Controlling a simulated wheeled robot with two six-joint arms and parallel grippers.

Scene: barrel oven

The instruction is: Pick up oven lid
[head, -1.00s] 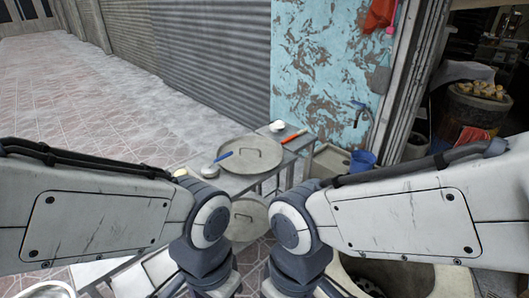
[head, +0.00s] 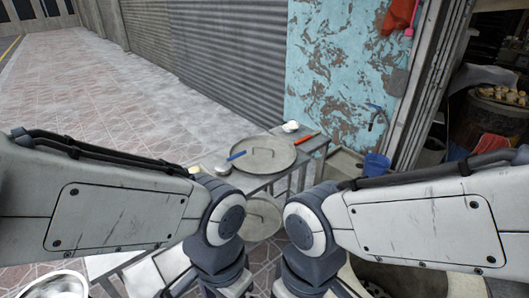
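A round grey lid (head: 279,156) with a raised handle lies flat on a narrow metal table. A second round lid (head: 263,214) with a handle shows lower down, between my two arms and partly hidden by the left one. I cannot tell which of the two is the oven lid. My arms come in from both sides and bend downward near the middle. Both grippers are below the picture's lower edge, so neither is visible.
The narrow table (head: 318,143) also holds a red-handled tool (head: 308,137), a blue-handled tool (head: 237,155) and a small white bowl (head: 290,127). A blue bucket (head: 376,164) stands by the blue wall. The paved floor at the left is clear.

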